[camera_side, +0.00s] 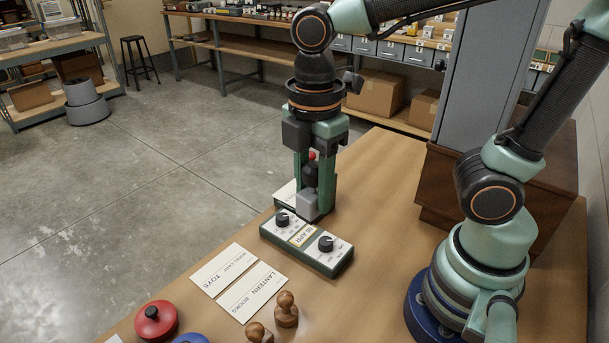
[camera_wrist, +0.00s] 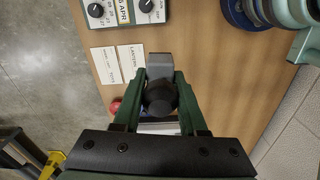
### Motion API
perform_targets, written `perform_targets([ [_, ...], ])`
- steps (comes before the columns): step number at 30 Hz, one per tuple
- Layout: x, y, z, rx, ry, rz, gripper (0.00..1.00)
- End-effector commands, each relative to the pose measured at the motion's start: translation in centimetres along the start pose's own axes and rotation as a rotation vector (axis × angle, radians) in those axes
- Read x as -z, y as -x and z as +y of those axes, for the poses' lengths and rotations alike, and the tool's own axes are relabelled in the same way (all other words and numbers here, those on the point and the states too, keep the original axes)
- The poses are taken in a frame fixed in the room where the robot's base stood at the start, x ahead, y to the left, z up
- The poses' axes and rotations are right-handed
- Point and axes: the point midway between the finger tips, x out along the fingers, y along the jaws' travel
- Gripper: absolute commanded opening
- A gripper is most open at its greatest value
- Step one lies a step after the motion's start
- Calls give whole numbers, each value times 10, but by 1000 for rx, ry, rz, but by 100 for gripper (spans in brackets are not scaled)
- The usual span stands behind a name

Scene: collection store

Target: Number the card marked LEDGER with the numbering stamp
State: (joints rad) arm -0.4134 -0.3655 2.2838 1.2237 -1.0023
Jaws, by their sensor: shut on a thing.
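My gripper (camera_side: 315,200) points down and is shut on the numbering stamp (camera_side: 310,178), which has a dark body, a red part near its top and a grey block at its lower end. In the wrist view my gripper (camera_wrist: 160,90) has the stamp's dark round body (camera_wrist: 160,97) between its green fingers. The stamp looks held above the table; its exact height is hard to tell. No card in view can be read as LEDGER.
A green dial box (camera_side: 320,258) with two black knobs stands on the wooden table. Nearer lie a TOYS card (camera_side: 222,268) and a LANTERN BOOKS card (camera_side: 252,292). Wooden hand stamps (camera_side: 286,312) and a red lidded round thing (camera_side: 155,320) stand close by. A tall cabinet rises behind.

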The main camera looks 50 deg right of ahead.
Motion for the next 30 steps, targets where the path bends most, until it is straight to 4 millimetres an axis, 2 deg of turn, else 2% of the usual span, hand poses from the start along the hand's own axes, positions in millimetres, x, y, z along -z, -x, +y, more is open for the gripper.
perform_targets([
  [5,-1,0,19,2,0,-1,1],
  [8,-4,-2,42,3,4,-2,1],
  [14,-20,-13,103,4,19,-1,1],
  [20,-48,-34,161,4,36,-1,1],
  [24,-74,-54,197,4,48,0,1],
  [30,-108,-80,231,2,63,0,1],
])
